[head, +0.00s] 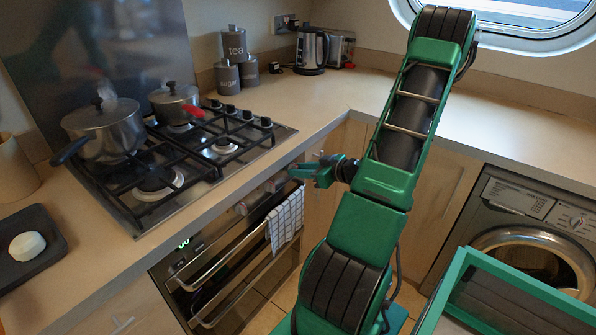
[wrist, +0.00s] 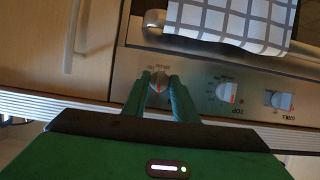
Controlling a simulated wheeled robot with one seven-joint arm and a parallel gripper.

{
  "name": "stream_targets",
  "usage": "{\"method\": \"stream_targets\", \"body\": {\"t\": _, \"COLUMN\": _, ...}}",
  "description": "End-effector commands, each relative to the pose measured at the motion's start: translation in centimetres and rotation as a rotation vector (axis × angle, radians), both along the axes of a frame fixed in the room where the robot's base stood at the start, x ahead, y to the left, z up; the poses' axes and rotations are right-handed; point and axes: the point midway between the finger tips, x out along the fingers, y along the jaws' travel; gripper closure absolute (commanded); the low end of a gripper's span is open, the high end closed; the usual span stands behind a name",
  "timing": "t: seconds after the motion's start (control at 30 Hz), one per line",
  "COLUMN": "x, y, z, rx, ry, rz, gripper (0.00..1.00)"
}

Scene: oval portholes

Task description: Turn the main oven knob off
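The oven knob between my fingertips, silver and round with a red mark, shows in the wrist view (wrist: 158,84); I take it for the main oven knob, though its label is too blurred to read. My green gripper (wrist: 159,80) has its two fingers apart, one on each side of this knob. I cannot tell whether they touch it. In the head view my gripper (head: 298,171) is at the oven's front, near the right end of the control panel, and hides this knob there.
Beside it are the TOP knob (wrist: 227,92) and the grill knob (wrist: 280,100). A checked towel (head: 284,219) hangs on the oven handle (head: 225,258), close to my gripper. The worktop edge runs just above the knobs. Pots (head: 102,128) stand on the hob. A washing machine (head: 525,225) is at right.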

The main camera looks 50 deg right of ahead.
Motion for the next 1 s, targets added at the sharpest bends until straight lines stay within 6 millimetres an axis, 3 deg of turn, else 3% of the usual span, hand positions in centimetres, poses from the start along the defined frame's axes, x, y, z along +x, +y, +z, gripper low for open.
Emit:
{"method": "stream_targets", "body": {"t": 0.03, "x": 0.0, "y": 0.0, "z": -0.2, "rx": 0.0, "ry": 0.004, "rz": 0.001, "gripper": 0.65}}
{"method": "stream_targets", "body": {"t": 0.07, "x": 0.0, "y": 0.0, "z": -0.1, "rx": 0.0, "ry": 0.003, "rz": 0.001, "gripper": 0.58}}
{"method": "stream_targets", "body": {"t": 0.47, "x": -0.5, "y": -0.1, "z": 0.2, "rx": 0.0, "ry": 0.001, "rz": -0.001, "gripper": 0.57}}
{"method": "stream_targets", "body": {"t": 1.0, "x": -8.6, "y": -0.7, "z": 3.5, "rx": -0.001, "ry": 0.002, "rz": -0.002, "gripper": 0.57}}
